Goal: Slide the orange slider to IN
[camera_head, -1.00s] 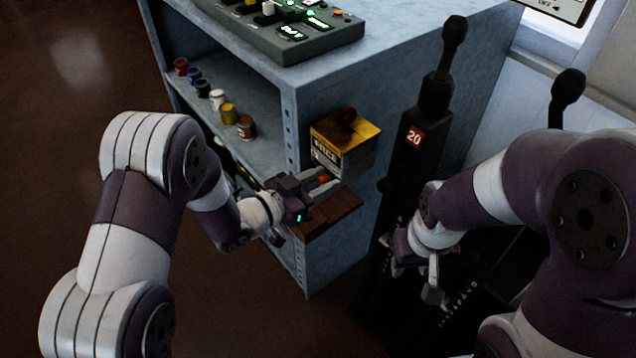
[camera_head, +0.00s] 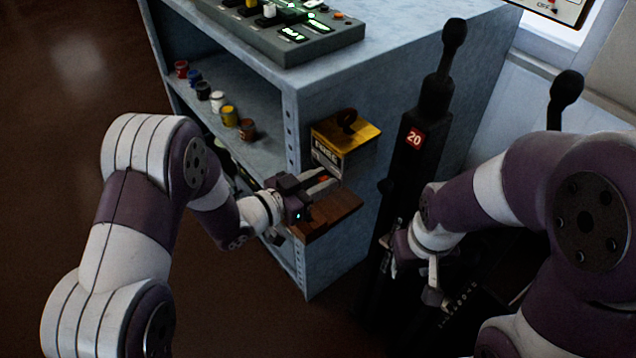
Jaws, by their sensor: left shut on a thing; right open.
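The orange slider (camera_head: 324,179) shows as a small orange spot between the fingers of my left gripper (camera_head: 322,182). It is mostly hidden by the fingers. My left gripper is shut on it, just above a brown wooden ledge (camera_head: 333,208) on the side of the grey-blue cabinet. A yellow-topped box (camera_head: 345,135) with a label on its front is just above the slider. I cannot read an IN mark from here. My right gripper (camera_head: 437,291) is open and empty, low beside the black lever column.
The black lever column marked 20 (camera_head: 407,165) stands right of the cabinet (camera_head: 400,60), with another dark lever (camera_head: 565,95) further right. Several paint jars (camera_head: 217,100) stand on the cabinet shelf. A control panel (camera_head: 290,30) is on top. Floor at left is clear.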

